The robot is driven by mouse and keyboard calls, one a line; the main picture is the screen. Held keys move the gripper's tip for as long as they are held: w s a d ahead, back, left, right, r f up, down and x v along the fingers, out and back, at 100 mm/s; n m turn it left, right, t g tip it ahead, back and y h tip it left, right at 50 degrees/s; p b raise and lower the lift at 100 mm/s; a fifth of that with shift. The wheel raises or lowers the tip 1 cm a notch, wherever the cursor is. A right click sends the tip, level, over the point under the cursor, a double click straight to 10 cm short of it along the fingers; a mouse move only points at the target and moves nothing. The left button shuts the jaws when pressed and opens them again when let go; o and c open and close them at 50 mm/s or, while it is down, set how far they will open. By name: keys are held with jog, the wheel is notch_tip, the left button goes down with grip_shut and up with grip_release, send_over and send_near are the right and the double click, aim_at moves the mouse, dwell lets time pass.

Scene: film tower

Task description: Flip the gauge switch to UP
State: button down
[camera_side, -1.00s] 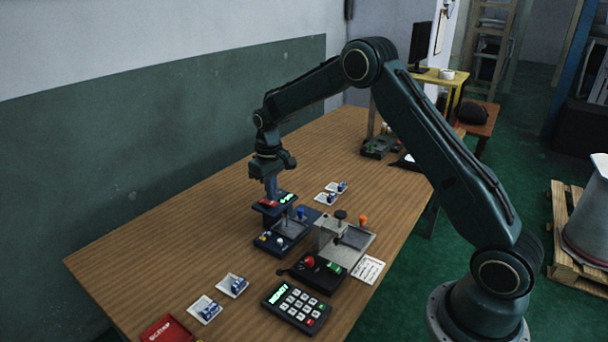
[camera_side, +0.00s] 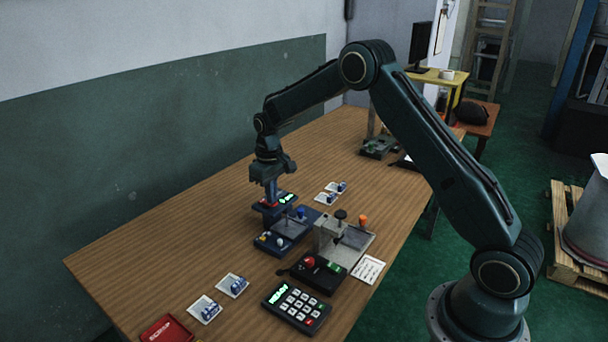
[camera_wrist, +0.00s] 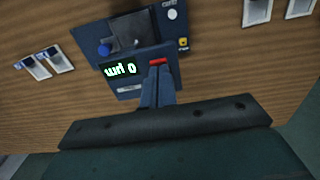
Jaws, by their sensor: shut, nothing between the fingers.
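The blue gauge (camera_side: 287,229) stands on the wooden table below my gripper, with a lit green display (camera_side: 287,198) and a blue knob (camera_side: 300,212). In the wrist view the display (camera_wrist: 120,69) reads upside down, apparently "0 mm". A red part (camera_wrist: 158,61) sits beside the display, and my fingertips are right at it; whether they touch it I cannot tell. I cannot tell whether this red part is the switch or which way it is set. My gripper (camera_side: 271,201) points straight down and is shut and empty; it also shows in the wrist view (camera_wrist: 157,72).
A grey metal fixture (camera_side: 340,242), a black box with a red button (camera_side: 310,262) and a keypad (camera_side: 295,305) stand nearer the camera. Small white trays (camera_side: 233,286) with blue parts lie around. The table's left part is clear.

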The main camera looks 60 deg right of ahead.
jog(key=shift+f, duration=0.35)
dwell(0.3)
jog(key=shift+r, duration=3.55)
